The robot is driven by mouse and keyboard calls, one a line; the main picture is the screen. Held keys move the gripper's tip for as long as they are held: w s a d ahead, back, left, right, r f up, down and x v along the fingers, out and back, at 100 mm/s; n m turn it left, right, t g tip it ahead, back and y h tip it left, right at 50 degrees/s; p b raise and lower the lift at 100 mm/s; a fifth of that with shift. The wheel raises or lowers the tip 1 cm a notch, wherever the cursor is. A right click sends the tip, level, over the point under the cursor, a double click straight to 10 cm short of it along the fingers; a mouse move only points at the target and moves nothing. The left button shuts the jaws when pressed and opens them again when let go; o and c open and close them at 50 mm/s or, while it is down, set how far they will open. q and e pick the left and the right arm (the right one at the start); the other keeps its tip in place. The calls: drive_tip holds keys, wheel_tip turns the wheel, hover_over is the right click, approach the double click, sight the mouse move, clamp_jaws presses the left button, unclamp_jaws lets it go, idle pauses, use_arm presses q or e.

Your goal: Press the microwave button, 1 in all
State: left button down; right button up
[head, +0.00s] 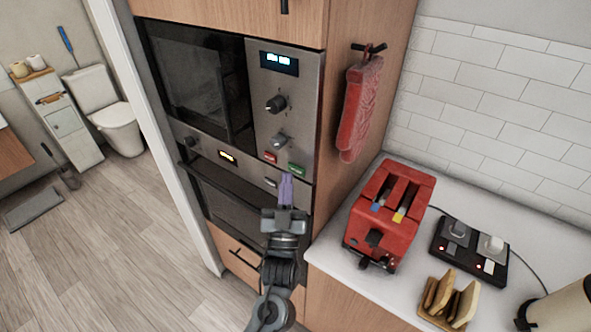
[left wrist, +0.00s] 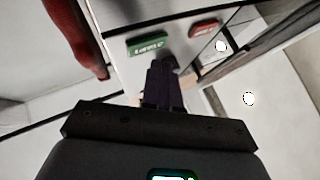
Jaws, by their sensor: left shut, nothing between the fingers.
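The microwave (head: 196,82) is built into the wood cabinet, with a metal panel on its right side. The panel has a lit display (head: 279,63), two knobs, a red button (head: 270,157) and a green button (head: 297,169). My left gripper (head: 286,176) is shut and empty, its purple fingers just below the gap between the two buttons. In the left wrist view, the fingertips (left wrist: 163,64) appear close to the green button (left wrist: 148,45), with the red button (left wrist: 205,28) to the right. I cannot tell whether they touch the panel. My right gripper is not in view.
An oven (head: 235,199) sits below the microwave. A red cloth (head: 359,108) hangs on the cabinet side. A red toaster (head: 389,215), a black double-switch device (head: 470,250) and bread in a rack (head: 450,300) stand on the counter. The floor at left is mostly clear.

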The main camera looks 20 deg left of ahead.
use_arm(q)
drive_tip(key=shift+w, duration=0.1)
drive_tip(key=shift+w+d, duration=0.15)
drive_tip(key=shift+w, duration=0.15)
